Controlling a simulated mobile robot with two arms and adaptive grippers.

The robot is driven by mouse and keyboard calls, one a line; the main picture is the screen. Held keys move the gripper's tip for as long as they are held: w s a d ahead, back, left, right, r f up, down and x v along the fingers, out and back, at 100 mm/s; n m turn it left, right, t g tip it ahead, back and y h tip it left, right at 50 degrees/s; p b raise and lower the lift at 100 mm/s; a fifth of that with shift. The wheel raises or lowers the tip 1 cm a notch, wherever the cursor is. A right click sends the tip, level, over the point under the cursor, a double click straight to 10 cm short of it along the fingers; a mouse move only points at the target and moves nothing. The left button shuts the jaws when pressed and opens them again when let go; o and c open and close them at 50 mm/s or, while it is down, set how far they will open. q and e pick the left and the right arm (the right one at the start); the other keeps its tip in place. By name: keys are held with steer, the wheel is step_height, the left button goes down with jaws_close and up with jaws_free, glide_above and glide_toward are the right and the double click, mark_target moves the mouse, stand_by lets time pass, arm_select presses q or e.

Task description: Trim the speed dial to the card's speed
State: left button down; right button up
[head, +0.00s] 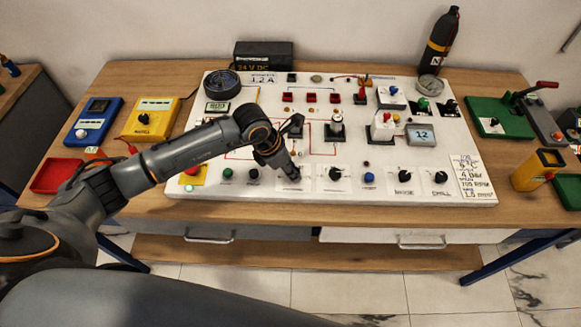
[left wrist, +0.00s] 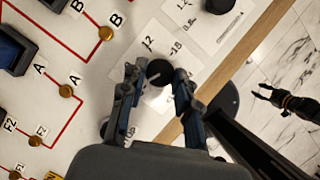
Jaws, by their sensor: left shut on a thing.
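My left gripper (head: 291,170) is at the front edge of the white panel (head: 330,190). In the left wrist view the left gripper (left wrist: 158,76) has its fingers on both sides of a round black dial knob (left wrist: 159,72), shut on it. Printed marks around the knob include 12 and 18; its name is not readable. In the head view the arm largely hides this knob. The card (head: 472,178) at the panel's right edge has handwritten lines, one seemingly in RPM. A dark gripper (left wrist: 262,92), apparently my right one, hangs over the floor; its jaws are too small to judge.
Another black knob (head: 336,174) sits just right of the gripper, with a blue button (head: 369,177) beyond. A small display (head: 421,134) reads 12. A red tray (head: 58,176) lies at the table's left.

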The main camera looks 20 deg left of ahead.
stand_by(0.3)
arm_select(q)
steer(key=c, duration=1)
jaws_free()
steer(key=v, duration=1.2)
steer(key=shift+d+r, duration=0.1)
